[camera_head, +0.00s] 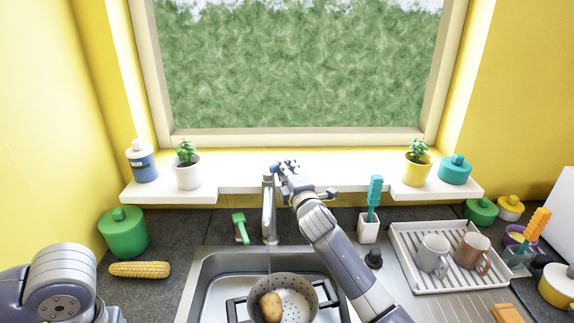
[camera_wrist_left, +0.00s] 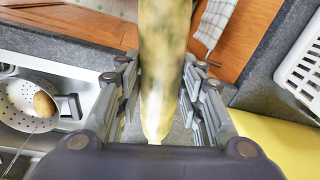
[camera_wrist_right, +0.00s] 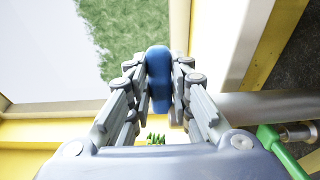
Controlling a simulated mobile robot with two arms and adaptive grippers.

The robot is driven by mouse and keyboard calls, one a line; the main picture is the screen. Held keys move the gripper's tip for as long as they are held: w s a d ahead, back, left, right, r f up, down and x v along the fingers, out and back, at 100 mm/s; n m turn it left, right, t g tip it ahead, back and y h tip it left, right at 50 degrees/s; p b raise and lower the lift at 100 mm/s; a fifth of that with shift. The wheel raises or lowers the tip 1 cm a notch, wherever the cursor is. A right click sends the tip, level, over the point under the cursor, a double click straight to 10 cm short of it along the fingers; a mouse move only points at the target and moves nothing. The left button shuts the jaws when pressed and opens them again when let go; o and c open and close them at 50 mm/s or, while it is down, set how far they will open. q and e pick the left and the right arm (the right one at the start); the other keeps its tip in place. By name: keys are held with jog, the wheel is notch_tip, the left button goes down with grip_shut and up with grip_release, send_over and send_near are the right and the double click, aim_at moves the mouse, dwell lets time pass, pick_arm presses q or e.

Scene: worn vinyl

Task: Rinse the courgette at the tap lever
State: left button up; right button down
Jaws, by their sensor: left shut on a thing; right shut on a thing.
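The courgette (camera_wrist_left: 162,100), long and mottled pale green, is between the fingers of my left gripper (camera_wrist_left: 160,66) in the left wrist view. That gripper is out of the head view. The tap (camera_head: 269,208) stands behind the sink (camera_head: 206,272). My right gripper (camera_head: 284,168) is at the tap's top, shut on its blue lever (camera_wrist_right: 158,82). A thin pale line, looking like water, runs down from the tap to the colander (camera_head: 299,288). The courgette is away from this line, to the side of the colander in the left wrist view.
A potato (camera_head: 271,306) lies in the colander. A corn cob (camera_head: 139,269) and a green canister (camera_head: 123,232) are left of the sink. A rack (camera_head: 408,240) with two mugs stands right. A green brush (camera_head: 240,228) is beside the tap. Potted plants stand on the sill.

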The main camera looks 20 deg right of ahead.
dwell(0.3)
jog(key=c, duration=1.4)
grip_release()
jog(key=shift+w, duration=0.1)
jog(key=shift+c, duration=0.2)
jog(key=s, duration=1.2)
